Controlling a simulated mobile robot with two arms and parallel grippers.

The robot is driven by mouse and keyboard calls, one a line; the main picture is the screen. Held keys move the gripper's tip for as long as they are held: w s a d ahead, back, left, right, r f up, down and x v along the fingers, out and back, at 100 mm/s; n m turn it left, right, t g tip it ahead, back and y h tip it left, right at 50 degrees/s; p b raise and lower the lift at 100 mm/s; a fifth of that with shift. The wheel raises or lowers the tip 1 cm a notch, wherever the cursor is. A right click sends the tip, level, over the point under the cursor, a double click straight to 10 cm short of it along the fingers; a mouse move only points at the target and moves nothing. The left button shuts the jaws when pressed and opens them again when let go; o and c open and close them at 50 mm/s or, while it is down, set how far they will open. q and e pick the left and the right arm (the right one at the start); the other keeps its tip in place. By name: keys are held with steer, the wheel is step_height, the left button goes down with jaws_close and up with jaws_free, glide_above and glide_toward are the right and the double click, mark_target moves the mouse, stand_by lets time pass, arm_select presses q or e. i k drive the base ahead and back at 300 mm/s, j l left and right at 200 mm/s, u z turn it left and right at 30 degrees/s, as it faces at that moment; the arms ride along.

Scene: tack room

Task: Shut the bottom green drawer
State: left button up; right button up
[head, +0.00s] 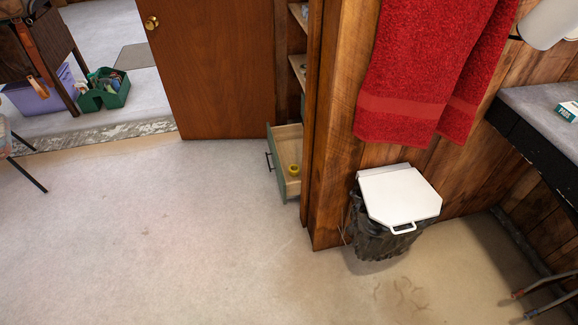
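The bottom green drawer (276,165) stands pulled out, low by the floor, at the middle of the head view. Its front is green with a dark handle and faces left. Its inside is pale wood and holds a small yellow round thing (293,169). The wooden post hides the right part of the drawer and most of the cabinet behind it. Neither of my grippers is in view.
A brown door (215,65) stands just behind the drawer. A wooden post (335,130) and a lidded bin (398,195) are to its right, under a red towel (425,65). A green caddy (106,92) is far left. The floor left of the drawer is clear.

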mark_target(285, 142)
steer(key=i+j, duration=0.1)
steer(key=j, duration=0.3)
steer(key=i+j, duration=0.15)
steer(key=j, duration=0.2)
steer(key=i+j+z, duration=0.1)
steer(key=z, duration=0.3)
steer(key=i+j+z, duration=0.1)
steer(key=z, duration=0.3)
steer(key=i+j+z, duration=0.1)
steer(key=j+z, duration=0.15)
steer(key=z, duration=0.15)
